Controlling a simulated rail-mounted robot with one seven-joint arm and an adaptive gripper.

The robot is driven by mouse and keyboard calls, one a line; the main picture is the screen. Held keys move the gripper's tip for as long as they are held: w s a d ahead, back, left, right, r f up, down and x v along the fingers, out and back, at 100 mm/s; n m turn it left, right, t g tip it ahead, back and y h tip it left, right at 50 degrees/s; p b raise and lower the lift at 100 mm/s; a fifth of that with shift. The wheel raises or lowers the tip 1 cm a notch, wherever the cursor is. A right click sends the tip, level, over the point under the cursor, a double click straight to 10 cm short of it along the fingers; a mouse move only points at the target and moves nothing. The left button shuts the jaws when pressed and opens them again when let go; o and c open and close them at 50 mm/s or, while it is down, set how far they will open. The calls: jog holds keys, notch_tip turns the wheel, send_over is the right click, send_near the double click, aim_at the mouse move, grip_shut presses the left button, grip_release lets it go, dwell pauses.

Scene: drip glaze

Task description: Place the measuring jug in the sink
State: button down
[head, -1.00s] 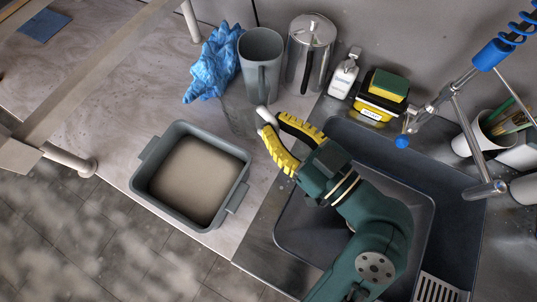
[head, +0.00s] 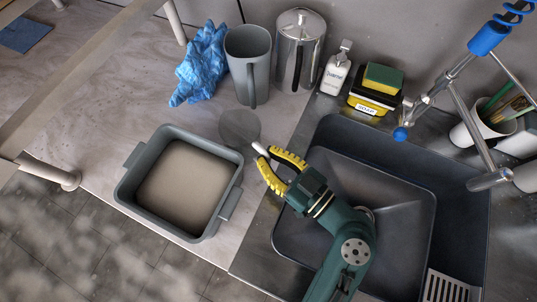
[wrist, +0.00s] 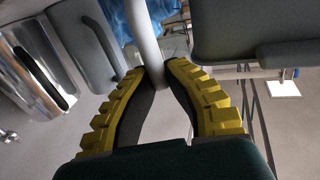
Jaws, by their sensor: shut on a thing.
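My gripper (head: 264,154) is shut on the white handle (wrist: 148,48) of a greyish, see-through thing (head: 238,126), which looks like the measuring jug. The handle passes between the two yellow-ribbed fingertips in the wrist view. The body of the held jug is faint against the counter, so its tilt and its height above the counter are hard to tell. The sink (head: 385,200) is a dark grey basin to the right of my gripper. My forearm crosses its left part, and the visible basin looks empty.
A grey tub (head: 128,190) with beige contents stands left of my gripper. A tall grey jug (head: 248,62), a steel pitcher (head: 299,45), a blue cloth (head: 203,65), a soap bottle (head: 336,75) and a sponge holder (head: 375,90) line the back. The tap (head: 455,110) overhangs the sink's right side.

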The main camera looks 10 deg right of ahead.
jog(key=shift+f, duration=0.2)
jog(key=c, duration=1.2)
grip_release()
jog(key=shift+r, duration=0.1)
jog(key=shift+c, duration=0.2)
jog(key=shift+r+p, duration=0.3)
jog(key=v, duration=1.2)
jog(key=shift+f+p, duration=0.1)
jog(key=shift+p, duration=0.25)
jog(key=shift+c, duration=0.2)
